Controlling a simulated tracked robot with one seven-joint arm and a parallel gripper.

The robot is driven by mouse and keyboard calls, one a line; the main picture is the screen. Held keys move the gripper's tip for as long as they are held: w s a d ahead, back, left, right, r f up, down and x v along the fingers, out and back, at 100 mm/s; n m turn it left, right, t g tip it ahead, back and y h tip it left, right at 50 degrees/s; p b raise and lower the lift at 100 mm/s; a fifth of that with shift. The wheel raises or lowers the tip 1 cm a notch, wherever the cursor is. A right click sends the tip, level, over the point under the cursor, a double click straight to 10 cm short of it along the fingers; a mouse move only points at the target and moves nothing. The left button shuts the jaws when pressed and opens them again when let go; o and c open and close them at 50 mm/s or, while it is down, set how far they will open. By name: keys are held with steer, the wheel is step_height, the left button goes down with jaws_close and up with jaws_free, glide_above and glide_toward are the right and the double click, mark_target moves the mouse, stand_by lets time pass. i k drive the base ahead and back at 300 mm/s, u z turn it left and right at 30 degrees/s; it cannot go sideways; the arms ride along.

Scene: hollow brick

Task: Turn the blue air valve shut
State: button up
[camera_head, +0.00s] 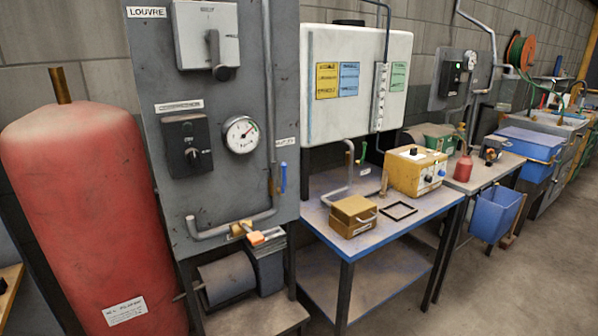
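The blue air valve handle (283,177) shows on the right edge of the grey panel (235,185). It is small and stands upright, in line with the vertical grey pipe (268,90) beside it. A small white label (284,142) is above it. The pipe bends below the handle and runs left across the panel. My gripper is not in view, and nothing is seen touching the handle.
A red tank (95,200) stands left of the panel. A round gauge (241,135) and a black switch box (187,145) are on the panel. An orange-handled fitting (257,238) sticks out below. A blue-edged table (385,220) stands right, with open floor (500,290) beyond.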

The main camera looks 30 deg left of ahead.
mark_target(284, 179)
steer(key=u, duration=0.1)
steer(key=k, duration=1)
steer(key=u, duration=0.3)
steer(key=i, duration=0.95)
steer(key=u, duration=0.1)
